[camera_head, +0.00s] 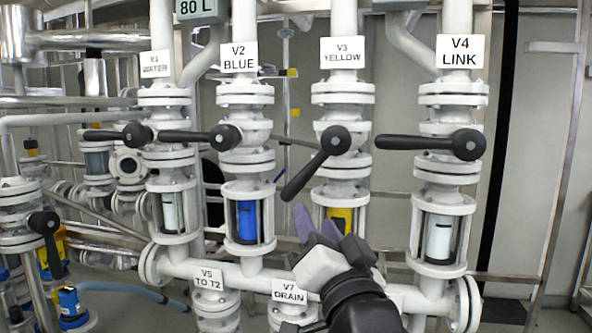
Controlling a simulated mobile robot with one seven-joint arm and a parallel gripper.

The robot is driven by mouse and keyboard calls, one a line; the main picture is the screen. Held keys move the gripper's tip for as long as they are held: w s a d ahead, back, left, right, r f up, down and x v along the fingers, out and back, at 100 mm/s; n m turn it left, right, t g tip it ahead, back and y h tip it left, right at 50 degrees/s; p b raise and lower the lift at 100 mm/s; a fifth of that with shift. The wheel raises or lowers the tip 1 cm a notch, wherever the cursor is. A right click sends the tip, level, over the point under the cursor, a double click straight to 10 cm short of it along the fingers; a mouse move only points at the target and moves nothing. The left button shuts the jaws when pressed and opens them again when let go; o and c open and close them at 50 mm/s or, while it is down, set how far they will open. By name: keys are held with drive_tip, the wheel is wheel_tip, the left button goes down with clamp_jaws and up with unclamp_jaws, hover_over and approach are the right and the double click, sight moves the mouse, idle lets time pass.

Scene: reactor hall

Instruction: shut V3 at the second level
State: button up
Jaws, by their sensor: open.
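The V3 valve (338,140) is on the white pipe under the sign "V3 YELLOW" (342,52). Its black lever (306,175) slants down and to the left from the hub, between level and upright. Below it, the V3 sight glass (341,218) shows yellow, partly hidden by my gripper. My gripper (312,222) is open and empty, with purple-grey fingers pointing up. It shows just below the lever's free end, with a gap between them in the picture. I cannot tell its depth from the lever.
The levers of V1 (112,135), V2 (190,137) and V4 (425,142) lie about level, V2's close to V3's left. Sight glasses and a horizontal manifold pipe (240,272) run below. Signs V6 or V5 "TO T2" (208,281) and V7 "DRAIN" (289,290) hang beneath.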

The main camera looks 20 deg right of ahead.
sight(314, 165)
drive_tip(key=p+x, duration=1)
drive_tip(key=x, duration=0.3)
drive_tip(key=shift+w, duration=0.25)
drive_tip(key=shift+d, duration=0.1)
clamp_jaws()
